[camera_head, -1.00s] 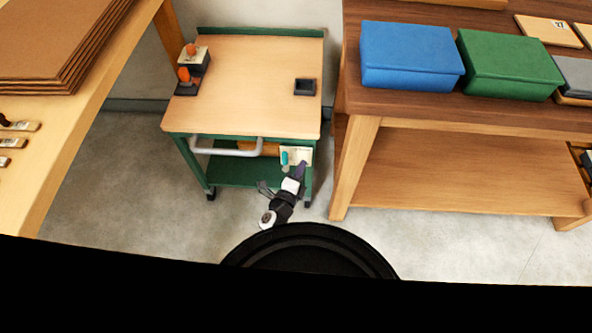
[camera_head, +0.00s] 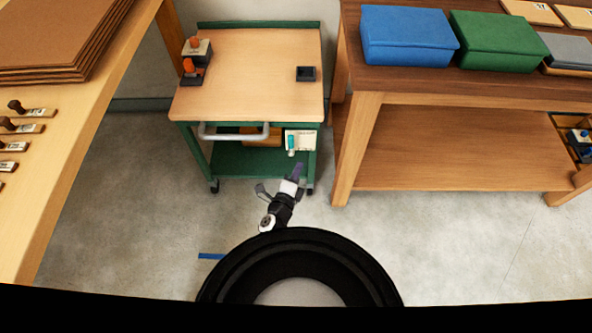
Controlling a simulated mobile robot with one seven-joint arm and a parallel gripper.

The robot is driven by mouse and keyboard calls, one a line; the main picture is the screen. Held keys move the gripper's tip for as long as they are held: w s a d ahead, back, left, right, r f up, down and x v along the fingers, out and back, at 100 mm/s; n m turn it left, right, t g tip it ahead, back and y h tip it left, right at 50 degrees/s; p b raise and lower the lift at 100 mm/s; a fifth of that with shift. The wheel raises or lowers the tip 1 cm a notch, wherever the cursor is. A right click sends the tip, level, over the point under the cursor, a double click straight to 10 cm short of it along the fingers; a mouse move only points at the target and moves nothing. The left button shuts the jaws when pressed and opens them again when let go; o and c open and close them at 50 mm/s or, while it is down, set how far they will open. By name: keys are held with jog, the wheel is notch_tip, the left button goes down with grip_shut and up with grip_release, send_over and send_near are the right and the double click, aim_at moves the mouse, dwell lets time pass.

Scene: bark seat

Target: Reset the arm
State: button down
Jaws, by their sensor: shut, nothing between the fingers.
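My gripper (camera_head: 297,171) shows small, at the end of my dark and white arm in the lower middle of the head view. It is pictured over the front edge of a green cart's lower shelf, below the cart's handle. The fingers look shut, with nothing visible between them. Most of my arm is foreshortened or hidden behind my own round black body part.
The wood-topped cart (camera_head: 250,90) stands ahead, bearing a small black tray (camera_head: 306,74). A wooden bench (camera_head: 347,150) with a blue box (camera_head: 408,35) and a green box (camera_head: 495,42) stands right. A wooden table (camera_head: 75,165) stands left. Floor around me is clear.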

jog(key=shift+s+a, duration=0.1)
jog(key=shift+s, duration=0.15)
